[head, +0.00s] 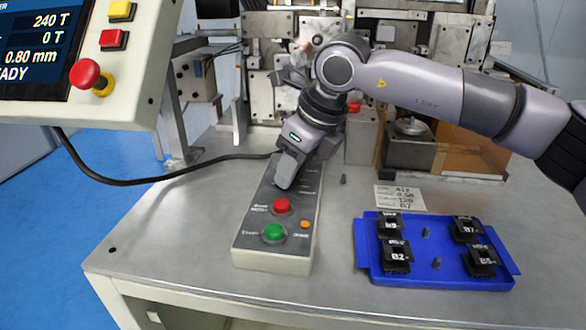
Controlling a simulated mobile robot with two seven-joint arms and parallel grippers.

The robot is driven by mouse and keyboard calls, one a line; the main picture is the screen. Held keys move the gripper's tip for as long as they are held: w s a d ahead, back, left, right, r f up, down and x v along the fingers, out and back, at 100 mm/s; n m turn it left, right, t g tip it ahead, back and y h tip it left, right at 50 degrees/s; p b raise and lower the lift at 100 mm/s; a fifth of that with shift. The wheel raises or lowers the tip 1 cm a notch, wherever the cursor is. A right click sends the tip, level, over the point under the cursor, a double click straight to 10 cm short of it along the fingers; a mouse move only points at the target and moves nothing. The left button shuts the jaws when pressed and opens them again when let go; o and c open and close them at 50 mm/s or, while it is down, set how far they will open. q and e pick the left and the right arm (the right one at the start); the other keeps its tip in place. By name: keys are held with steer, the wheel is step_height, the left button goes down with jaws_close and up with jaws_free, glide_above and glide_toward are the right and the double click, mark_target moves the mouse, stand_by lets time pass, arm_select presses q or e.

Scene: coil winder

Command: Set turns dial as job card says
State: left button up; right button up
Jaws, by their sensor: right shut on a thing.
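My right gripper (284,180) reaches down onto the upper part of a grey control box (272,258) on the bench. It is shut on a knob there, which I take to be the turns dial; fingers and wrist hide the knob and its pointer. Small scale marks show just right of the fingers. The job card (400,197) lies flat behind the blue tray; its small print seems to include A12, 120 and B7. The screen (32,42) at upper left reads 240 T, 0 T, 0.80 mm and READY. My left gripper is out of view.
The box has a red button (281,206), a green button (274,233) and a small orange lamp (304,224). A blue tray (430,279) at right holds several labelled black blocks. A black cable (130,182) runs to the box. Machine parts stand behind.

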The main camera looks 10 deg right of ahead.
mark_target(310, 187)
steer(key=n, duration=0.2)
steer(key=n+g+y+p, duration=0.1)
steer(key=n, duration=0.1)
steer(key=shift+w+d+n, duration=0.1)
steer(key=shift+w+n, duration=0.05)
steer(key=shift+n, duration=0.15)
steer(key=shift+r, duration=0.1)
stand_by(0.4)
steer(key=o, duration=1)
steer(key=shift+o, duration=0.2)
steer(key=v, duration=0.7)
steer(key=shift+w, duration=0.15)
steer(key=shift+d, duration=0.1)
